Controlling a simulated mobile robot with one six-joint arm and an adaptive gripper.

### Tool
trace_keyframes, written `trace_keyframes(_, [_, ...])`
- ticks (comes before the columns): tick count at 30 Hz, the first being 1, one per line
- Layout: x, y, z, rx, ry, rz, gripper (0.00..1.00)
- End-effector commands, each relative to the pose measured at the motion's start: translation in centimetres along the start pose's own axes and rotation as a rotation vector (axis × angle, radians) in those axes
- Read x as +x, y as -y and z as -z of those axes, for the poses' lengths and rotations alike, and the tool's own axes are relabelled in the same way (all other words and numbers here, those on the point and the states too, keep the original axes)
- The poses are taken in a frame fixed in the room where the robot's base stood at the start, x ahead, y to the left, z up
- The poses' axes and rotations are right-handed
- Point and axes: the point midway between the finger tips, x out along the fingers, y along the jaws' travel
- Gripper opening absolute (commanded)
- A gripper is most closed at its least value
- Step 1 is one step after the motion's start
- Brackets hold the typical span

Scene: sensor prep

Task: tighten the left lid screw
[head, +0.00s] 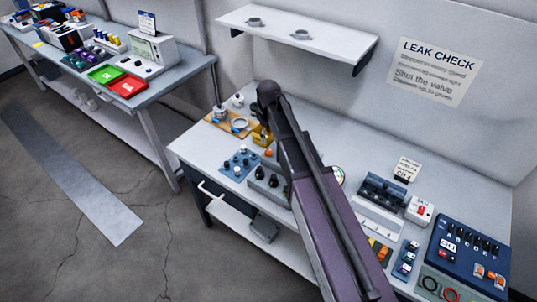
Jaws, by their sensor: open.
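My arm reaches up from the bottom of the head view across the white bench, and its dark joint ends over the bench's back left part. I cannot make out my gripper's fingers. An orange-tan board (217,121) at the bench's back left carries round metal parts, one of them a pale ring (239,123). A yellow block (259,135) stands beside it, partly hidden by my arm. A blue plate (239,162) with dark knobs and a grey block (262,183) with black knobs sit in front. I cannot tell which part bears the left lid screw.
A blue panel (462,262) with switches and a dark box (384,189) sit at the bench's right. A wall shelf (275,33) overhangs the back. Another table at left holds green (104,74) and red (127,86) trays.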

Motion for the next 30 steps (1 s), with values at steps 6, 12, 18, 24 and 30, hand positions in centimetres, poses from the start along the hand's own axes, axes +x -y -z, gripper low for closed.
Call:
trace_keyframes(6, [2.1,0.0,0.0,0.0,0.0,0.0,0.73])
trace_keyframes(12, [3.6,0.0,0.0,0.0,0.0,0.0,0.73])
trace_keyframes(18, [5.2,0.0,0.0,0.0,0.0,0.0,0.73])
trace_keyframes(24, [6.7,0.0,0.0,0.0,0.0,0.0,0.73])
trace_keyframes(30, [7.8,0.0,0.0,0.0,0.0,0.0,0.73])
